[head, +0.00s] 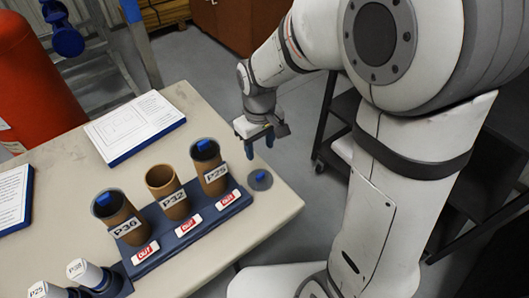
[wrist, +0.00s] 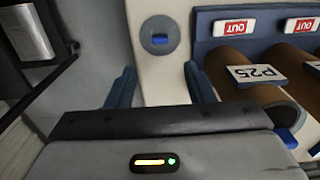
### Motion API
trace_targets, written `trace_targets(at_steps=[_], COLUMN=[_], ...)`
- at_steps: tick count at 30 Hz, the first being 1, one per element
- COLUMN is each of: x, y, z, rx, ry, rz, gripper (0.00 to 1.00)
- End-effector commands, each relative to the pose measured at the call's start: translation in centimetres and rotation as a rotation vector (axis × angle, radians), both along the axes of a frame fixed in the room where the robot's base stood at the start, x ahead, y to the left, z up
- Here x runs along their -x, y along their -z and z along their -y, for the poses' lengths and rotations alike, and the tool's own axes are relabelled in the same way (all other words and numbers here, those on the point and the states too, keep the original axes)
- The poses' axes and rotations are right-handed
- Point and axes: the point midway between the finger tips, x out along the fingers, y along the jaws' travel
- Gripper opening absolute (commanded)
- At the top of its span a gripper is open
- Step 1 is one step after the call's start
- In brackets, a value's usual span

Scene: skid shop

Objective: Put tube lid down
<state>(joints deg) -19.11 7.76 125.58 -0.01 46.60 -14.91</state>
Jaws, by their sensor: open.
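A round grey tube lid (head: 260,180) with a blue grip lies flat on the table, right of the tube rack. It also shows in the wrist view (wrist: 160,45), ahead of the fingers. My gripper (head: 260,145) is open and empty above the table's far edge, apart from the lid. The brown tube P32 (head: 168,190) stands in the middle of the rack (head: 232,207) with an open top. Tube P25 (head: 210,168) and tube P36 (head: 117,214) each have a grey lid with a blue grip.
White pages on blue boards (head: 135,125) lie on the table (head: 220,113). A red cylinder (head: 35,85) stands behind the table. A dark shelved cart (head: 345,110) stands to the right.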

Motion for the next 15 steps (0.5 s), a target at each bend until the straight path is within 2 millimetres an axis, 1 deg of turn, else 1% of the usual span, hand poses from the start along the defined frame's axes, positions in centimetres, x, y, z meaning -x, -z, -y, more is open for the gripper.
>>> trace_targets(at_steps=[4,7,11,15], x=[0.1,0.5,2.4,5.6], y=[-0.5,-1.4,-3.7,-6.2], z=[0.1,1.1,3.9,7.6], rx=[0.0,-0.005,-0.018,-0.035], ry=[0.004,0.039,0.149,0.312], rz=[0.0,0.015,0.055,0.108], gripper=[0.48,0.48,0.48,0.48])
